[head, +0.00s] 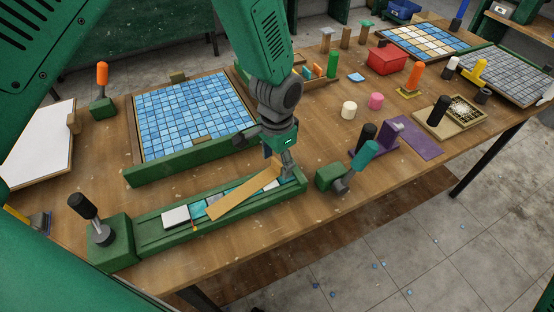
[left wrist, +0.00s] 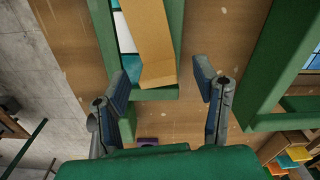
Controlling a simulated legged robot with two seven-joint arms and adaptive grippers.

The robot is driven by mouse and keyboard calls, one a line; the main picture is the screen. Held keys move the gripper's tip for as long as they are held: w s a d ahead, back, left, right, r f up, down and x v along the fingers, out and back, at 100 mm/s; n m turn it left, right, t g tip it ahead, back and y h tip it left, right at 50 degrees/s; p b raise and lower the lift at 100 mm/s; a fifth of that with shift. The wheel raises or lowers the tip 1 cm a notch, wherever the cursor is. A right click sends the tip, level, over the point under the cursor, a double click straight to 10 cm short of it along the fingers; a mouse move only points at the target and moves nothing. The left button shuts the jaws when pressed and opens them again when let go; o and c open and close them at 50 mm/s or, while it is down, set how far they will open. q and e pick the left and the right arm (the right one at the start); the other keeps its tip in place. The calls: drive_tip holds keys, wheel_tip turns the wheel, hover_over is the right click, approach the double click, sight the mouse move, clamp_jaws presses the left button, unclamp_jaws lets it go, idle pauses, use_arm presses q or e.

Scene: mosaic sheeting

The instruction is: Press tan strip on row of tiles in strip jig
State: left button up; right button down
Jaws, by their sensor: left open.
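The green strip jig (head: 155,243) lies along the near edge of the table. Its channel holds a row of tiles, with a white tile (head: 175,216) and teal tiles (head: 198,210) showing. The tan strip (head: 240,194) lies skewed across the jig over part of the row, hiding tiles under it. My left gripper (head: 281,165) is over the strip's right end. In the left wrist view its fingers (left wrist: 162,78) are open, one on each side of the strip's end (left wrist: 152,45), with gaps. Whether the strip rests flat cannot be told. My right gripper is not in view.
A black-knobbed clamp (head: 88,212) stands at the jig's left end, a teal-handled one (head: 362,157) beyond its right end. A blue mosaic sheet (head: 190,112) in a green-edged frame lies behind the jig. Bare table lies between the frame and the jig.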

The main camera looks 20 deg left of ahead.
use_arm(q)
wheel_tip(320, 180, up, 12)
drive_tip(key=shift+a+f, duration=0.15)
drive_tip(key=shift+f, duration=0.05)
idle(0.4)
